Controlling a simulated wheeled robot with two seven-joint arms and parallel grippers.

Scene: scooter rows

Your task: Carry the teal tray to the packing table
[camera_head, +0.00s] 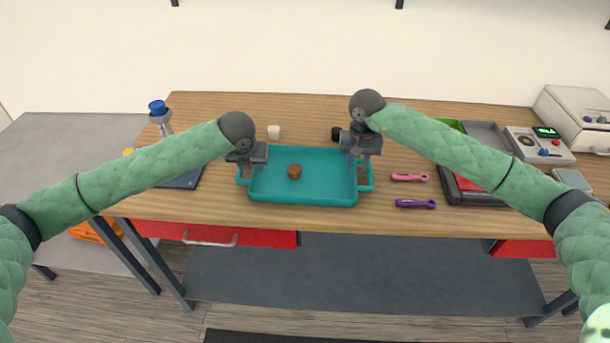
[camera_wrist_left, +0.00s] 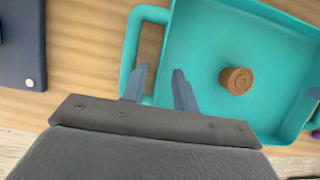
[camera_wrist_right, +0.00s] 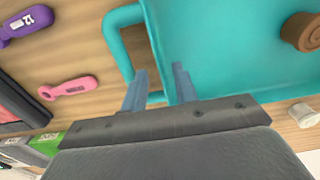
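The teal tray (camera_head: 305,199) rests on the wooden workbench, with a loop handle at each short end. It also shows in the left wrist view (camera_wrist_left: 200,62) and the right wrist view (camera_wrist_right: 215,75). A round brown object (camera_head: 294,171) stands inside it. My left gripper (camera_head: 246,168) is at the tray's left handle, its fingers open on either side of the rim. My right gripper (camera_head: 363,169) is at the right handle, its fingers also open around the rim. Whether the fingers touch the tray cannot be told. No table is labelled as the packing table.
A grey table (camera_head: 70,126) adjoins the bench at left. Pink (camera_head: 409,177) and purple (camera_head: 415,203) tools lie right of the tray; a dark tray (camera_head: 486,136) is beyond. A white cup (camera_head: 273,132) stands behind. A dark flat object (camera_head: 187,180) lies left.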

